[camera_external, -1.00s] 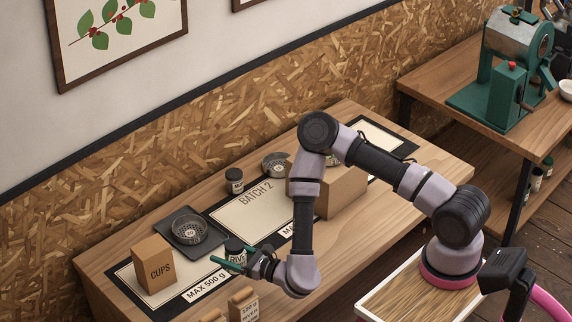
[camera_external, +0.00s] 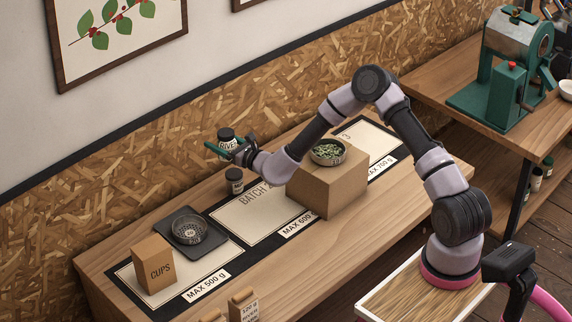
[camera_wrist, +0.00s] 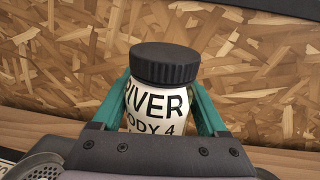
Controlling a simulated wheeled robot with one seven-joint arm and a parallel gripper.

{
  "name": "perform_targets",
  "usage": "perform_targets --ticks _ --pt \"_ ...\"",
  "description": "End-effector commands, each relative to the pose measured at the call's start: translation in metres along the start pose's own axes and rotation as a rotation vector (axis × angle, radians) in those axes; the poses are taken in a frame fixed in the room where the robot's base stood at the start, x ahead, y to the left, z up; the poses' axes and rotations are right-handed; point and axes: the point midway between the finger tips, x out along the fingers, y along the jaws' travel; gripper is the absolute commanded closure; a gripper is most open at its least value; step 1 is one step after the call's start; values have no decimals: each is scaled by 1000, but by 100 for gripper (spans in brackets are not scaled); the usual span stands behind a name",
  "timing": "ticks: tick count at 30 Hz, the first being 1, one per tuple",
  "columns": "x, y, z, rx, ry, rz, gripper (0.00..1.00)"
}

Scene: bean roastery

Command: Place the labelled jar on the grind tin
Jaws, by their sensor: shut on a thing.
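The labelled jar is white with a black ridged lid and dark lettering, partly "IVER" and "ODY 4" in the wrist view (camera_wrist: 158,102). My gripper (camera_external: 222,148) is shut on this jar (camera_external: 227,137), its green fingers on either side, and holds it upright in the air above the table's back edge. A round metal tin with green contents (camera_external: 327,152) stands on a cardboard box, right of my gripper. Another round metal tin (camera_external: 189,230) sits on a dark tray at left. I cannot tell from the markings which is the grind tin.
A second small dark-lidded jar (camera_external: 234,181) stands on the table below my gripper. The cardboard box (camera_external: 325,192) covers part of the mats. The chipboard wall (camera_external: 150,170) is close behind. The "BATCH" mat (camera_external: 250,212) has bare room.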

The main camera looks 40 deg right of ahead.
Motion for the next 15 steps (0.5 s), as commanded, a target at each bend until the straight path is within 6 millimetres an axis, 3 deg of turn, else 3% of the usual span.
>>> perform_targets --ticks 3,7,15 --pt "11 -28 6 -1 -2 -21 94" --pt "16 -40 2 1 1 -28 94" --pt "17 -42 -43 2 1 -30 94"
